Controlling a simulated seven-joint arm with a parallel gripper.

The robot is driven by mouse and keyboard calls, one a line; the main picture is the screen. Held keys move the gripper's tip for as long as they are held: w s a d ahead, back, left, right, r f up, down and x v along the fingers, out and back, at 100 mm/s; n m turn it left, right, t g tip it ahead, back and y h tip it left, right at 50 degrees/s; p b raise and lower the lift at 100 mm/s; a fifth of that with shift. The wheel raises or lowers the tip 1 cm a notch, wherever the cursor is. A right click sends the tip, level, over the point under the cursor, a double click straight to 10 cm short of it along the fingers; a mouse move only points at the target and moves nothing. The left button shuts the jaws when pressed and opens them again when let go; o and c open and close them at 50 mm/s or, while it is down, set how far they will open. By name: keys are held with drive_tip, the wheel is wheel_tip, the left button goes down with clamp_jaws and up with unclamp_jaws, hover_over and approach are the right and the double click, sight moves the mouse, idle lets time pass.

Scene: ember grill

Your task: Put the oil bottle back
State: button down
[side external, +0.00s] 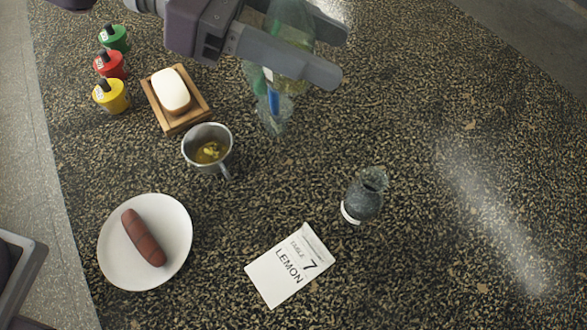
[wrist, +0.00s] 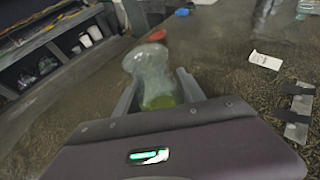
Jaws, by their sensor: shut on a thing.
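My gripper (side external: 333,52) is at the top of the side external view, shut on a clear greenish bottle (side external: 292,25), which I take for the oil bottle. Yellow-green liquid shows in it. The bottle also stands between the fingers in the wrist view (wrist: 148,66), with green liquid low in it. The fingers hide part of its body in the side external view. Just below it, clear glass or plastic with a blue strip (side external: 274,106) shows; I cannot tell whether it is a separate bottle or touches the held one.
A metal cup (side external: 193,148) with yellow liquid stands beside a wooden soap tray (side external: 184,124). Several coloured pots (side external: 110,97) stand at the upper left. A sausage plate (side external: 116,265), a Lemon card (side external: 289,267) and a small grey bottle (side external: 362,198) lie nearer. The right side is clear.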

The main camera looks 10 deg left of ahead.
drive_tip(key=shift+s+d+r+n+t, duration=0.3)
drive_tip(key=shift+s+d+r+t, duration=0.1)
drive_tip(key=shift+s, duration=0.2)
drive_tip(key=shift+s+f, duration=0.1)
drive_tip(key=shift+s, duration=0.05)
wheel_tip(320, 180, down, 21)
drive_tip(key=shift+r, duration=0.15)
drive_tip(key=c, duration=0.7)
unclamp_jaws()
